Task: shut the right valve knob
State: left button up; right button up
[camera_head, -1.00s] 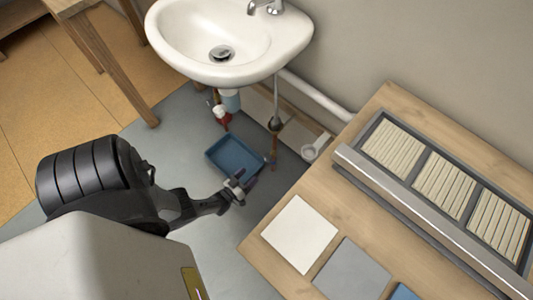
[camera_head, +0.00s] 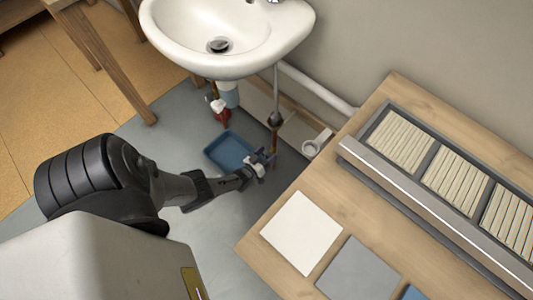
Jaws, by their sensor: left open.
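The right supply pipe under the sink carries a small dark and copper-brown fitting (camera_head: 275,119). I cannot clearly make out the right valve knob; it is too small or hidden near my gripper. My left gripper (camera_head: 263,161) is open, low under the sink, just below the right fitting and beside the lower right pipe. I cannot tell whether it touches anything. My right gripper is not in view.
The white sink (camera_head: 285,40) overhangs the pipes. A blue tray (camera_head: 226,151) lies on the grey floor behind my left gripper. A wooden table (camera_head: 258,243) with tiles stands close on the right. A wooden-legged stand (camera_head: 98,60) is at the upper left.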

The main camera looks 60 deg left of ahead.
pick_arm(q)
jog(key=shift+c, duration=0.4)
jog(key=shift+c, duration=0.7)
jog(key=c, duration=0.7)
